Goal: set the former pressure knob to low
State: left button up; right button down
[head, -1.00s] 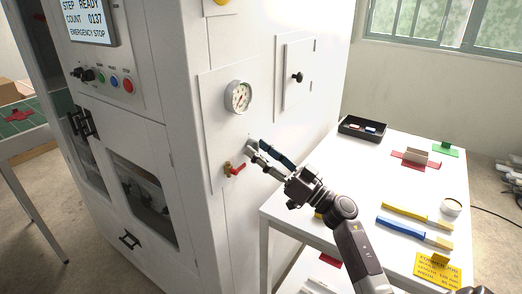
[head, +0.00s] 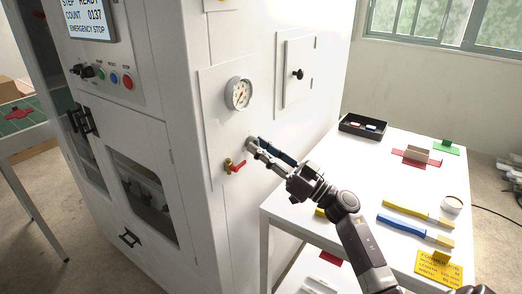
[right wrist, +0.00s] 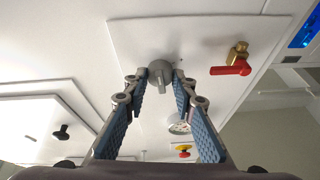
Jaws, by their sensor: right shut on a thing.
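The pressure knob (right wrist: 160,70) is a grey round knob with a raised bar, on a white panel of the former (head: 215,140). My right gripper (head: 253,143) reaches it from the right and is shut on it; in the right wrist view its blue-padded fingers stand on either side of the knob. In the head view the fingers hide the knob. I cannot read any low mark or the setting. The pressure gauge (head: 239,94) is above the knob; its reading is too small to tell. My left gripper is not in view.
A red-handled valve (head: 235,166) sits just below and left of the gripper, close to the fingers. A hatch with a black knob (head: 297,74) is up to the right. A white table (head: 350,190) with a black tray (head: 363,128) and coloured bars stands right of the former.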

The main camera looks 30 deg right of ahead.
jog(key=shift+s+r+n+g+h+b, duration=0.2)
jog(key=shift+n+g+h+b, duration=0.7)
jog(key=shift+n, duration=4.85)
jog(key=shift+w+r+n+g+h+b, duration=0.25)
jog(key=shift+n+g+b, duration=1.15)
jog(key=shift+n, duration=4.3)
jog(key=shift+s+r+n+g+h+b, duration=0.2)
jog(key=shift+n+g+h+b, duration=0.95)
jog(key=shift+n, duration=4.6)
jog(key=shift+g+y+p, duration=0.4)
jog(key=shift+g+p, duration=0.05)
jog(key=shift+p, duration=0.15)
jog(key=c, duration=1.7)
grip_release()
jog(key=shift+o, duration=0.5)
jog(key=shift+r, duration=0.15)
